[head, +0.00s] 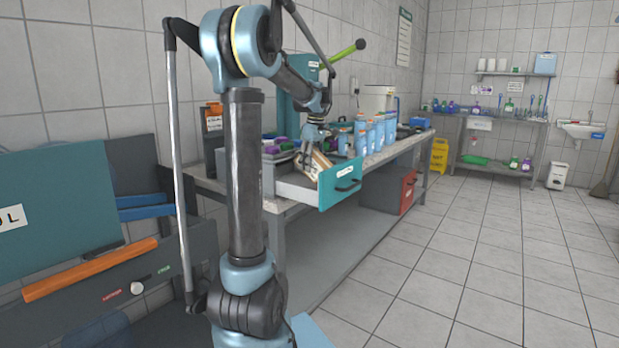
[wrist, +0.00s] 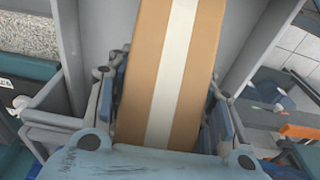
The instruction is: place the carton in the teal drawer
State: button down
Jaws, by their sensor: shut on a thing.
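The carton (wrist: 138,70) is tan with a white stripe and fills the middle of the wrist view. My gripper (wrist: 170,105) is shut on it, with a finger on each side. In the head view the carton (head: 313,163) is tilted at the open teal drawer, under my gripper (head: 312,145). The teal drawer (head: 327,191) is pulled out from the bench and has a teal front with a white label and dark handle. I cannot tell whether the carton touches the drawer's floor. My gripper partly hides the carton.
Several blue bottles (head: 370,136) stand on the bench right behind the drawer. A green-ended lever (head: 346,51) rises above my gripper.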

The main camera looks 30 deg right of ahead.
aim_at(314, 150)
jog(key=shift+s+f, duration=0.1)
jog(key=shift+f, duration=2.35)
jog(key=c, duration=0.8)
grip_release()
jog(key=shift+o, duration=0.2)
jog(key=r, duration=0.4)
jog(key=s+r, duration=0.1)
jog(key=r, duration=0.7)
jog(key=shift+s+d, duration=0.15)
jog(key=shift+d, duration=0.2)
jog(key=s+a+f+m, duration=0.1)
jog(key=s+a+f, duration=0.15)
jog(key=a, duration=0.65)
jog(key=s+a+f, duration=0.2)
jog(key=a+f, duration=0.1)
jog(key=a, duration=0.6)
jog(key=s+a+f+m, duration=0.1)
jog(key=s+a+f, duration=0.1)
jog(key=a, duration=0.7)
jog(key=s+a+f+m, duration=0.1)
jog(key=s+a+f, duration=0.6)
jog(key=s+f, duration=0.1)
jog(key=s+a+f+m+t, duration=0.1)
jog(key=s+a+f, duration=0.6)
jog(key=f, duration=0.4)
jog(key=shift+s+a+f+h, duration=0.15)
jog(key=shift+s+f+h, duration=0.15)
jog(key=shift+s, duration=0.3)
